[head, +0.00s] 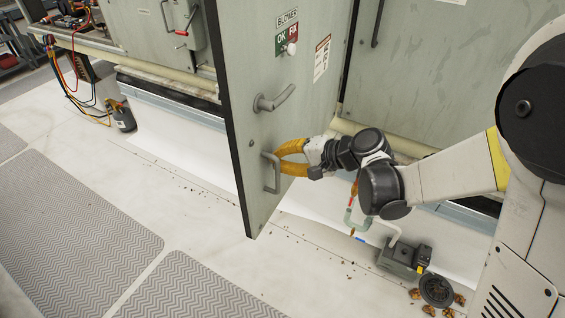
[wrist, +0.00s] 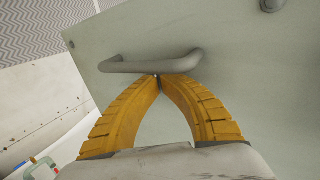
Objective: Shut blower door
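The blower door (head: 262,75) is a pale grey-green panel with a "BLOWER" label. It stands swung out from the cabinet, its dark-edged free side towards me. It carries a lever handle (head: 274,98) and, lower down, a grey U-shaped pull handle (head: 277,177). In the wrist view the pull handle (wrist: 150,64) crosses just beyond my fingertips. My gripper (head: 283,158) has curved orange fingers, and in the wrist view its tips (wrist: 158,79) meet at the bar's near edge. The bar runs across the fingers, not visibly pinched between them. Whether the tips touch it is unclear.
A dark grey device (head: 404,259) with a round black disc (head: 437,290) and brown leaves lies on the floor at lower right. A gas canister (head: 121,117) and coloured hoses stand at left. Patterned mats (head: 70,225) cover the left floor; pale floor before the door is mostly clear.

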